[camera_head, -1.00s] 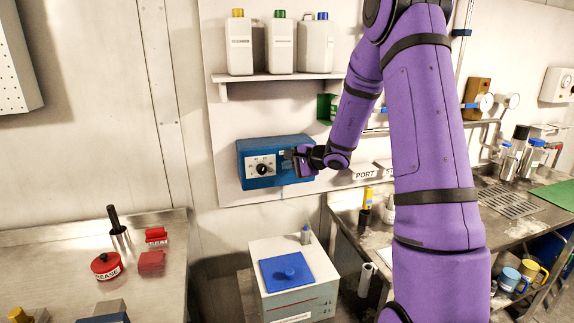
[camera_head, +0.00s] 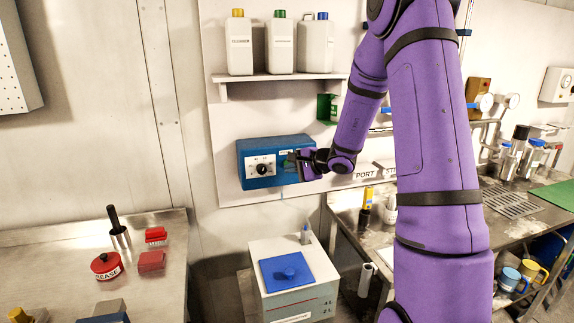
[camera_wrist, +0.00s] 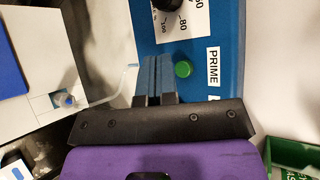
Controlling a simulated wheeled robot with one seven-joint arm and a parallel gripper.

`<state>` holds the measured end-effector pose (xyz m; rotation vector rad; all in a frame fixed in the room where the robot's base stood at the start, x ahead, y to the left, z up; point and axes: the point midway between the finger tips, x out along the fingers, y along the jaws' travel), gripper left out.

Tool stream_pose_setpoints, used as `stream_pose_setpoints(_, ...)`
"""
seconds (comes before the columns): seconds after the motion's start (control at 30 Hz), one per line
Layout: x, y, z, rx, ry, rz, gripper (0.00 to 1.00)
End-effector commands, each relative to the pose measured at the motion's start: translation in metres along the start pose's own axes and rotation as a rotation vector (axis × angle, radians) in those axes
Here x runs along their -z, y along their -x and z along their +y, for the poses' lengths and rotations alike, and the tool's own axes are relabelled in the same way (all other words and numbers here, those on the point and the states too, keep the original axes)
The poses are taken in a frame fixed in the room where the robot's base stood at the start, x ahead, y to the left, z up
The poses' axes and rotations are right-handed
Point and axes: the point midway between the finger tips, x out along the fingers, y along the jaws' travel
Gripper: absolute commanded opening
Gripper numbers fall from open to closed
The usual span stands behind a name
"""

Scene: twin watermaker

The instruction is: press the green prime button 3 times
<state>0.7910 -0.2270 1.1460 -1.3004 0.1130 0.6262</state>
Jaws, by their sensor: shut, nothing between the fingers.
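The green prime button (camera_wrist: 183,69) is a small round button on the blue control box (camera_head: 244,174), beside a PRIME label (camera_wrist: 213,67). In the wrist view it shows just right of my gripper's fingers (camera_wrist: 162,60). My gripper (camera_head: 291,156) is shut and empty, its fingers side by side in front of the right half of the box. The button is hidden by my gripper in the head view. I cannot tell whether the fingertips touch the box. A dial (camera_head: 262,169) on a white scale plate sits on the box's left part.
A shelf (camera_head: 300,76) with several white jugs is above the box. A white tank with a blue lid (camera_head: 275,263) stands below. A green bracket (camera_head: 324,107) is on the wall to the right. Metal benches stand on both sides.

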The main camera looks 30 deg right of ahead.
Motion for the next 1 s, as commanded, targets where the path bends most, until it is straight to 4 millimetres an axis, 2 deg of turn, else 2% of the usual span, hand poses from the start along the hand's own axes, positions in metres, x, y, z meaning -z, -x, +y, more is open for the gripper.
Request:
stream_pose_setpoints(0.43,-0.019,0.025,0.018,0.000,0.000,0.000,0.00)
stream_pose_setpoints(1.0,-0.020,0.027,0.020,0.000,0.000,0.000,0.00)
